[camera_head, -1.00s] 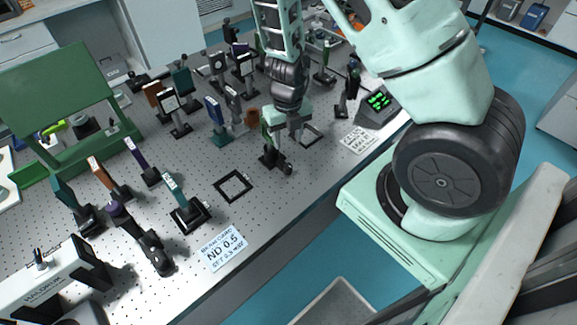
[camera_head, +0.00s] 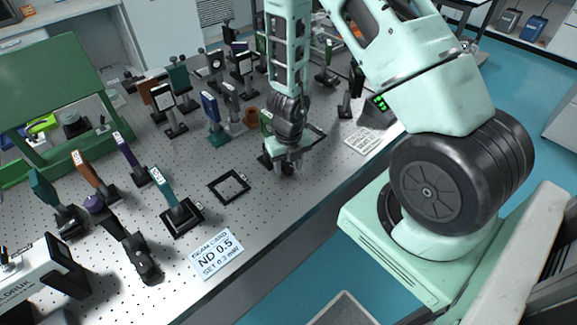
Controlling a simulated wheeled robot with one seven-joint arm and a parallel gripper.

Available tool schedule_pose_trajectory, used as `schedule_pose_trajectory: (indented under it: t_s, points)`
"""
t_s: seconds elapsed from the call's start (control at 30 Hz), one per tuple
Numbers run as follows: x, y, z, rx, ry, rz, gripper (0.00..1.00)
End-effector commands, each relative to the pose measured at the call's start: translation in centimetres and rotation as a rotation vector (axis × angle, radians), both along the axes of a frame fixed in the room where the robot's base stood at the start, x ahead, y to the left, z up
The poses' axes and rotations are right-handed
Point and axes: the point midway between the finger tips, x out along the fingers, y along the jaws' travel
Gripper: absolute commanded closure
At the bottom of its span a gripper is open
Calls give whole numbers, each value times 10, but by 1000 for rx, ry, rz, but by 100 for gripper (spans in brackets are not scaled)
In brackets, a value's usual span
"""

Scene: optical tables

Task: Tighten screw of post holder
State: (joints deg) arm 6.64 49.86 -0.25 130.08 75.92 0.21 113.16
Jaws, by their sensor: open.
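The post holder (camera_head: 265,159) is a short black mount on the perforated table near its right edge, with a green-edged plate (camera_head: 266,123) standing above it. My gripper (camera_head: 286,164) points down at the right side of this post holder and covers much of it. The jaws are open around or just beside the holder's side; I cannot tell whether they touch it. The screw is hidden or too small to make out.
The optical table (camera_head: 270,215) has free room in front of my gripper. A black square frame (camera_head: 229,186) lies flat to the left. A teal card on a black base (camera_head: 182,215), a beam card sign (camera_head: 217,253) and a readout box (camera_head: 378,112) stand or lie nearby.

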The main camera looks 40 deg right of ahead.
Motion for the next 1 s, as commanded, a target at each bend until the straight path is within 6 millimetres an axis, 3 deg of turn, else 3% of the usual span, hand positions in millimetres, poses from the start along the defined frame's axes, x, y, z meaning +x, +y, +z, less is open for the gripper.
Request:
schedule_pose_trajectory:
  t_s: [0.1, 0.27, 0.6, 0.87, 0.9, 0.93, 1.0]
  points:
    - [0, 0, 0, 0, 0, 0, 57]
    - [0, 0, 0, 0, 0, -1, 99]
    - [0, 0, 0, 0, 0, 132, 99]
    - [0, 0, 0, 0, 0, 138, 99]
    - [0, 0, 0, 0, 0, 137, 65]
    - [0, 0, 0, 0, 0, 137, 56]
    - [0, 0, 0, 0, 0, 137, 54]
